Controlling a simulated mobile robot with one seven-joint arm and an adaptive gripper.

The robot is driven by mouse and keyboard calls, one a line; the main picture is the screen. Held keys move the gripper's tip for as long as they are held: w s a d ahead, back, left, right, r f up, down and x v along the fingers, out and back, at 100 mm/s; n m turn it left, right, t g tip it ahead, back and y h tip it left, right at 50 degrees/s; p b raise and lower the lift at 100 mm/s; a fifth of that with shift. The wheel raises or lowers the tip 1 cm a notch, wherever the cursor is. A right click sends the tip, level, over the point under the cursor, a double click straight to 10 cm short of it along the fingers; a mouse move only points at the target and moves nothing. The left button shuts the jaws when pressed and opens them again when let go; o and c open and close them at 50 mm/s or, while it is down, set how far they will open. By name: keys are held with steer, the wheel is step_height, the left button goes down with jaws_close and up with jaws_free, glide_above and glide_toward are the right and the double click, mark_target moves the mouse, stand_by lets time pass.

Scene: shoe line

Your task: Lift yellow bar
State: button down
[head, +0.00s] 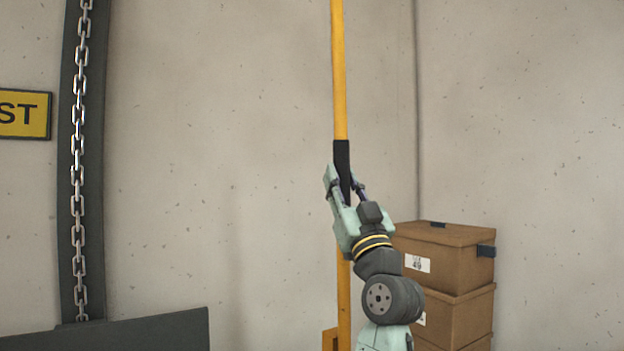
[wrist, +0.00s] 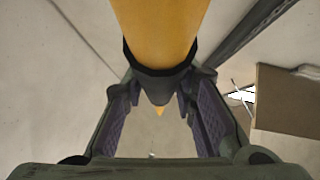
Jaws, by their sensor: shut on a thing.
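The yellow bar (head: 339,70) stands upright in the head view and runs out of the top of the picture. It has a black grip section (head: 341,155) partway along it. My gripper (head: 344,180) is shut on the bar at this black section. In the wrist view the bar (wrist: 160,25) comes in from the top, and the gripper's purple-padded fingers (wrist: 158,105) lie on both sides of the black section. The lower part of the bar shows again below my gripper in the head view, partly hidden behind my arm.
Stacked brown boxes (head: 455,237) stand right of my arm; a box (wrist: 290,100) also shows in the wrist view. A chain (head: 78,150) hangs on a dark post at the left, beside a yellow sign (head: 22,115). A dark panel (head: 150,335) is at lower left. Bare wall lies between.

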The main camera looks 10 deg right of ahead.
steer(key=shift+w+d+m+h, duration=0.2)
steer(key=shift+d+m+h, duration=0.25)
steer(key=shift+d+m, duration=0.25)
steer(key=shift+w+d+m+h, duration=0.2)
steer(key=shift+d+m+h, duration=0.3)
steer(key=shift+d, duration=0.25)
steer(key=shift+f, duration=0.1)
steer(key=c, duration=1.3)
jaws_free()
steer(key=shift+a, duration=0.1)
steer(key=v, duration=1.2)
